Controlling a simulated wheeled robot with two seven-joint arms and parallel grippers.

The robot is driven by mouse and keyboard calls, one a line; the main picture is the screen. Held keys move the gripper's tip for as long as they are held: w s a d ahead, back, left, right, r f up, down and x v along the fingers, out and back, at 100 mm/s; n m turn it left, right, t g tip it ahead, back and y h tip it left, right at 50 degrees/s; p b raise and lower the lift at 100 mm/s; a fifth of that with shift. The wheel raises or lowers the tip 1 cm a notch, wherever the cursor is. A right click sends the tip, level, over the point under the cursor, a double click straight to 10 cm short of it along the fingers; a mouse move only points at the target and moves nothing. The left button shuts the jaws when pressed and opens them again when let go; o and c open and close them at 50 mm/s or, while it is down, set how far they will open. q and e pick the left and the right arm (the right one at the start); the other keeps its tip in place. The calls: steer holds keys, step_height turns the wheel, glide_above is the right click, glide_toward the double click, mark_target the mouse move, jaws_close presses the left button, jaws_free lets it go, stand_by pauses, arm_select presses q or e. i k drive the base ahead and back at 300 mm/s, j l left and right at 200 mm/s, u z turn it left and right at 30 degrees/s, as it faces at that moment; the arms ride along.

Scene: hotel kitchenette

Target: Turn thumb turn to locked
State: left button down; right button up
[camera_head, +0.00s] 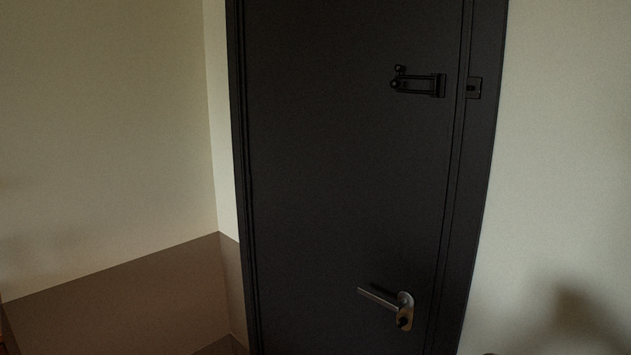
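A dark door (340,170) fills the middle of the head view and looks closed in its frame. A silver lever handle (378,297) points left from an oval plate (406,302) low on the door's right side. A small dark thumb turn (403,322) sits on the plate below the lever. It is too small and dark to tell which way it is turned. Neither gripper shows clearly. A dark shape at the bottom edge, right of the door, is too cut off to identify.
A black swing-bar latch (418,84) is mounted high on the door, with a small plate (474,88) on the frame beside it. Pale walls stand on both sides. The left wall has a brown lower panel (130,295). A soft shadow falls on the right wall (560,190).

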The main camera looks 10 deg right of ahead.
mark_target(402, 321)
steer(key=l+z, duration=0.15)
steer(key=z, duration=0.3)
steer(key=l+z, duration=0.1)
steer(key=z, duration=0.35)
steer(key=i+l+z, duration=0.1)
steer(key=z, duration=0.35)
steer(key=l+z, duration=0.1)
steer(key=z, duration=0.35)
steer(key=i+j, duration=0.05)
